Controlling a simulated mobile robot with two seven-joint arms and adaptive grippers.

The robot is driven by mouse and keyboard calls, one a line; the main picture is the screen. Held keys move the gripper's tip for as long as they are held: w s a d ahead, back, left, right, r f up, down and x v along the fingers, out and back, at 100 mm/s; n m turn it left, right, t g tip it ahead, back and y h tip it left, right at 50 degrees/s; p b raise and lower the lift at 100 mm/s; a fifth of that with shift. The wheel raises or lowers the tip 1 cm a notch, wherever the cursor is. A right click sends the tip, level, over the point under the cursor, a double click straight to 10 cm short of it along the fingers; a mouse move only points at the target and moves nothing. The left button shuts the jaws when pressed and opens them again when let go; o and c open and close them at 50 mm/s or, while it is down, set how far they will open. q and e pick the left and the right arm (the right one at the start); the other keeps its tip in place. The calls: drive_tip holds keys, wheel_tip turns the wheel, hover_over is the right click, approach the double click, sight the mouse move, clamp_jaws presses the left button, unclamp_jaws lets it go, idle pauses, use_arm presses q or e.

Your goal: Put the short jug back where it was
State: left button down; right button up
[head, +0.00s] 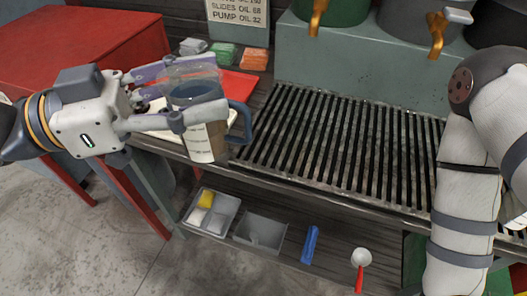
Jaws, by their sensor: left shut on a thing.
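A see-through jug (205,142) with a blue rim, a blue handle on its right side, a paper label and brownish contents is in my left gripper (203,90). The gripper's fingers are shut around its upper body from the left. The jug looks roughly upright, at the left end of the slatted grate, in front of a white tray (158,122). I cannot tell whether its base touches anything. My right arm shows at the right edge, but its gripper is out of view.
The dark slatted grate (330,140) is bare. A grey-green cabinet (360,75) with brass taps stands behind it. Folded cloths (222,55) and a red sheet (238,84) lie at the back left. The lower shelf holds grey bins (260,232), a blue item (310,244) and a red-handled scoop (361,258).

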use_arm(q)
drive_tip(key=shift+s+d, duration=0.1)
drive_tip(key=shift+s, duration=0.1)
drive_tip(key=shift+w+d+f, duration=0.2)
drive_tip(key=shift+w, duration=0.05)
drive_tip(key=shift+w+d+f+b, duration=0.6)
drive_tip(key=shift+w+d+f, duration=0.7)
drive_tip(key=shift+w+f, duration=0.65)
drive_tip(key=shift+w+d+f+b, duration=0.65)
drive_tip(key=shift+w+d+f, duration=0.8)
drive_tip(key=shift+f, duration=0.75)
drive_tip(key=shift+w+d+f+b, duration=0.6)
drive_tip(key=shift+w+d+f, duration=0.55)
drive_tip(key=shift+w+f, duration=0.9)
use_arm(e)
drive_tip(key=s+f+g, duration=0.2)
drive_tip(key=s+f, duration=0.2)
drive_tip(key=shift+s+f, duration=0.3)
drive_tip(key=shift+f, duration=0.05)
use_arm(q)
drive_tip(key=shift+s+f, duration=0.1)
drive_tip(key=shift+s, duration=0.05)
use_arm(e)
drive_tip(key=shift+d, duration=0.1)
use_arm(q)
drive_tip(key=shift+f, duration=0.15)
drive_tip(key=c, duration=0.7)
unclamp_jaws()
